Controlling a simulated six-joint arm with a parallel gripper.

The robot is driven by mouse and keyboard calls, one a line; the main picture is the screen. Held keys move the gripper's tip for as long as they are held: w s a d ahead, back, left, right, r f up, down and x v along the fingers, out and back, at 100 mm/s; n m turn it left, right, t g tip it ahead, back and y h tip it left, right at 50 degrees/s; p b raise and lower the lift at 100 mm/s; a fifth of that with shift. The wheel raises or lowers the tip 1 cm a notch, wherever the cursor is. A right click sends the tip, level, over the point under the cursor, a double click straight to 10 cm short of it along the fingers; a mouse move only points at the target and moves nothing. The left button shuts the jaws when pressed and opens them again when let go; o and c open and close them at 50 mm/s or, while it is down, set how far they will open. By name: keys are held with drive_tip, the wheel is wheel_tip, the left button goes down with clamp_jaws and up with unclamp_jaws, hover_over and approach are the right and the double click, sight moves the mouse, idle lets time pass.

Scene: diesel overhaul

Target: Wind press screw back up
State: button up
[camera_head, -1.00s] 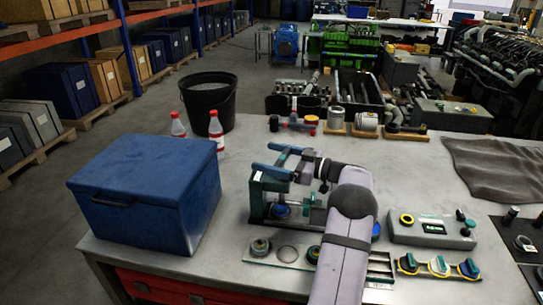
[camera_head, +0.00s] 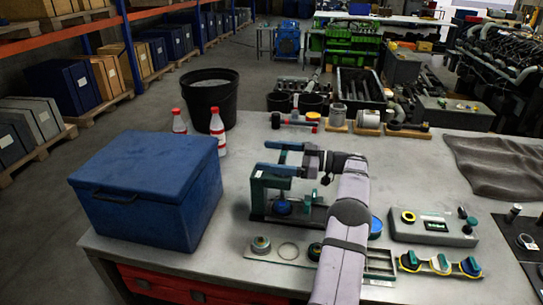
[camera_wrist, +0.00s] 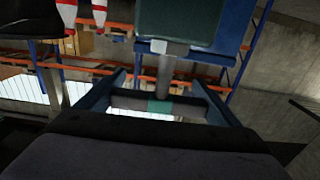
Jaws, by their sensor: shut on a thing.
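The bench press (camera_head: 257,205) is a dark teal frame in the middle of the bench, with a blue round piece (camera_head: 282,207) low inside it. My gripper (camera_head: 260,157) lies level at the top of the press, its two blue fingers reaching left. In the wrist view, the grey press screw (camera_wrist: 165,78) runs from the dark green press body (camera_wrist: 190,22) to a crossbar (camera_wrist: 185,108) with a teal middle. The crossbar spans between my fingers, and my gripper is shut on it. The screw's lower end cannot be made out.
A blue lidded box (camera_head: 145,185) stands left of the press. Two red-capped bottles (camera_head: 217,130) and a black bucket (camera_head: 210,95) are behind it. A grey tray (camera_head: 380,263) lies in front, a grey device (camera_head: 433,228) to the right. Bench behind my arm is mostly clear.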

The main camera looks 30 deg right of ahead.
drive_tip(key=shift+a+f, duration=0.1)
drive_tip(key=shift+f, duration=0.35)
drive_tip(key=o, duration=0.8)
drive_tip(key=shift+o, duration=0.6)
drive_tip(key=shift+r, duration=0.15)
drive_tip(key=b+v, duration=0.2)
drive_tip(key=v, duration=0.3)
drive_tip(key=shift+v, duration=1.15)
